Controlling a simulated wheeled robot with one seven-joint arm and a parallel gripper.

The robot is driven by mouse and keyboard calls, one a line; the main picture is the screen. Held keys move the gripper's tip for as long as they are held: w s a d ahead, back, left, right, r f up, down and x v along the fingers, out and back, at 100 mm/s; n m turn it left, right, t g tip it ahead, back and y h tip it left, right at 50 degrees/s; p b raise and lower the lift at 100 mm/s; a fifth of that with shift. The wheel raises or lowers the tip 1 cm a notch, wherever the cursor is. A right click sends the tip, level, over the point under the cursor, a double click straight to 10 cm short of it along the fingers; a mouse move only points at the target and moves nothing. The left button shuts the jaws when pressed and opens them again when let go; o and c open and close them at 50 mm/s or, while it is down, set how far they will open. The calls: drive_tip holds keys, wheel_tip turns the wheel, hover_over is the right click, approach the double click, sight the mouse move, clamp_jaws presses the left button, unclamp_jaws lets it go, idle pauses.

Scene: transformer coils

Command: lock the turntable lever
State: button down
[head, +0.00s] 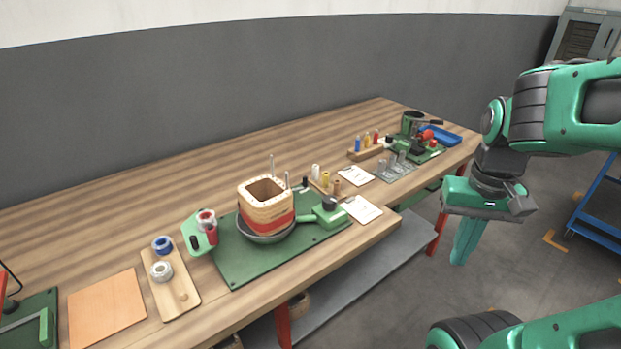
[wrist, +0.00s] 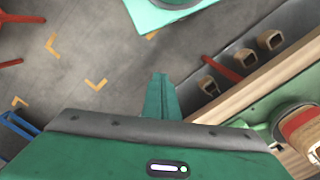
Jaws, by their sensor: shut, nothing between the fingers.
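The turntable (head: 265,237) is a dark round dish on a green base plate (head: 240,262) at the middle of the bench. A square wooden coil former (head: 266,205) with a red band stands on it. A green lever or clamp part (head: 325,213) with a dark knob sits at the turntable's right side; its exact position is too small to tell. My gripper (head: 464,255) is shut and empty, pointing down over the floor, right of the bench and apart from it. In the wrist view my gripper's fingers (wrist: 160,92) are together, and the coil former (wrist: 303,128) shows at the right edge.
On the bench (head: 215,285) are a spool board (head: 172,297), a green tape holder (head: 199,232), small coloured cylinders, white sheets (head: 361,209) and a second green station (head: 425,140) at the far end. A grey shelf (head: 370,266) runs below. Floor between bench and blue rack (head: 598,215) is clear.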

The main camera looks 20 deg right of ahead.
drive_tip(key=w+a+r+n+t+y, duration=0.1)
drive_tip(key=w+a+n, duration=0.4)
drive_tip(key=w+n, duration=0.7)
drive_tip(key=w+a+r+n+t+y, duration=0.1)
drive_tip(key=w+a+n+t+y, duration=0.2)
drive_tip(key=w+a+n, duration=0.3)
drive_tip(key=w+n+t, duration=0.1)
drive_tip(key=w+n, duration=0.4)
drive_tip(key=w, duration=0.7)
drive_tip(key=shift+a+r+n+t+y, duration=0.15)
drive_tip(key=shift+a+n+t+y, duration=0.15)
drive_tip(key=shift+n+y, duration=0.1)
drive_tip(key=shift+w, duration=0.1)
drive_tip(key=x, duration=1)
drive_tip(key=w, duration=0.2)
drive_tip(key=shift+w, duration=1)
drive_tip(key=shift+a, duration=0.15)
